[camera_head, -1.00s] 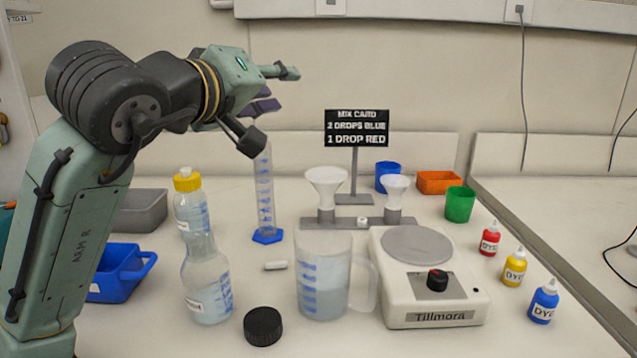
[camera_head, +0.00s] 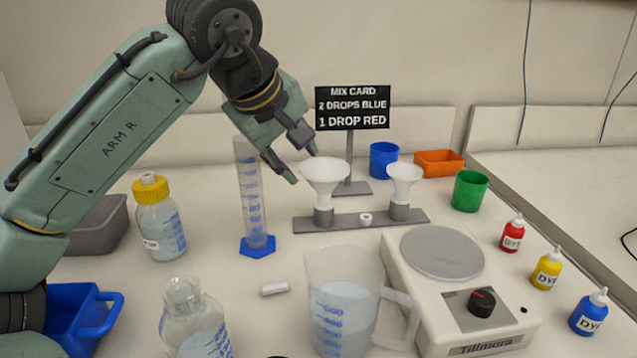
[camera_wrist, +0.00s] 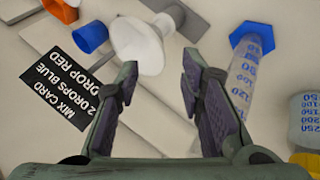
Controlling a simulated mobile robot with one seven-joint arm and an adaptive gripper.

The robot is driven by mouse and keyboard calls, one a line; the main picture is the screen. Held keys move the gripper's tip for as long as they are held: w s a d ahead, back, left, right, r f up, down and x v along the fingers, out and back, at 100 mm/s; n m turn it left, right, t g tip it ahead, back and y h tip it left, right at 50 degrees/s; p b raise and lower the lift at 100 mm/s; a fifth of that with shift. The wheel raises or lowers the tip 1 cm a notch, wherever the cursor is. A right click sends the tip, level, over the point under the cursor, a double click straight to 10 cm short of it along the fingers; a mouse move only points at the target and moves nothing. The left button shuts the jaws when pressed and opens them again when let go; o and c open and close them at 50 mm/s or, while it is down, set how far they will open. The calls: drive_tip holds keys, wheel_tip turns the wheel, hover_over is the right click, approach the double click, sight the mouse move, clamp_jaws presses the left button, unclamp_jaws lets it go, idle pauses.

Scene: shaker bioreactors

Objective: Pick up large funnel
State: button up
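The large funnel (camera_head: 325,180) is white and stands upright in the left holder of the grey funnel stand (camera_head: 352,222). A smaller white funnel (camera_head: 404,180) stands in the right holder. My gripper (camera_head: 303,167) is open and empty, pointing down and right, just up and left of the large funnel's rim in the head view. In the wrist view the large funnel (camera_wrist: 137,47) lies beyond the fingertips, in front of the left finger's tip and left of the gap between the fingers (camera_wrist: 160,75). I see no contact between the gripper and the funnel.
A graduated cylinder (camera_head: 252,195) stands left of the funnel stand. The mix card sign (camera_head: 352,108) rises just behind the large funnel. A beaker (camera_head: 345,305) and a stirrer plate (camera_head: 443,253) stand in front. Blue (camera_head: 383,160) and green (camera_head: 470,190) cups are at right.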

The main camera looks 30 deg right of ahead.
sight(312, 182)
drive_tip(key=p+x, duration=0.1)
drive_tip(key=x, duration=0.7)
drive_tip(key=shift+d+p, duration=0.25)
drive_tip(key=shift+p, duration=0.05)
clamp_jaws()
